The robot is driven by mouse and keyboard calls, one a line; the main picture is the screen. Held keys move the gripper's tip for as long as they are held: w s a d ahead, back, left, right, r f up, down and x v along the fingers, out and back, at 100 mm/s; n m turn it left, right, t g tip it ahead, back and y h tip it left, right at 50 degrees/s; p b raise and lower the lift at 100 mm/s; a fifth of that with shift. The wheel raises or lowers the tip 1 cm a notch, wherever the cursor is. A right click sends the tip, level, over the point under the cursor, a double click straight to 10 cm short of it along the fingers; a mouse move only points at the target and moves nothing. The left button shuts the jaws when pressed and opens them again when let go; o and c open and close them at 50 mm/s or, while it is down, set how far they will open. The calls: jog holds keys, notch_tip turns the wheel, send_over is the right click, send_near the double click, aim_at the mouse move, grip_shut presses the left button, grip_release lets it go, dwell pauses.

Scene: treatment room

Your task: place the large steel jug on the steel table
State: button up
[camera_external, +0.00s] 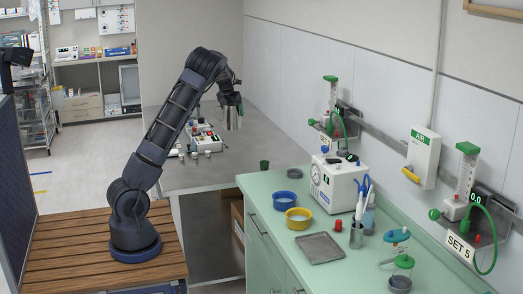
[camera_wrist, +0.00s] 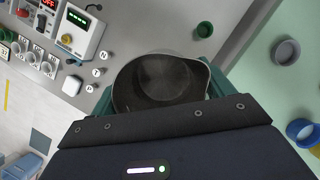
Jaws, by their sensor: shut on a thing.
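The large steel jug (camera_external: 231,117) hangs from my gripper (camera_external: 231,98) above the grey steel table (camera_external: 235,165) in the external view. In the wrist view the jug (camera_wrist: 160,82) shows from above, with its open mouth and a spout at the right; it looks empty. My gripper is shut on the jug, with a finger at each side of it; the exact grip is partly hidden by the wrist housing. The steel table (camera_wrist: 232,60) shows beyond the jug in the wrist view. The jug appears clear of the table top.
A device with knobs and a red display (camera_wrist: 42,30) stands on the steel table, with small white-topped vials (camera_external: 194,154) beside it. A dark green cup (camera_external: 264,165) stands near the table's front right. The green counter (camera_external: 262,195) holds bowls and a white machine.

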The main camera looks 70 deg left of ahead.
notch_tip(320, 180, down, 23)
jog(key=shift+f, duration=0.1)
dwell(0.9)
jog(key=o, duration=1.3)
jog(key=shift+f, duration=0.1)
jog(key=shift+c, duration=0.2)
jog(key=v, duration=1.2)
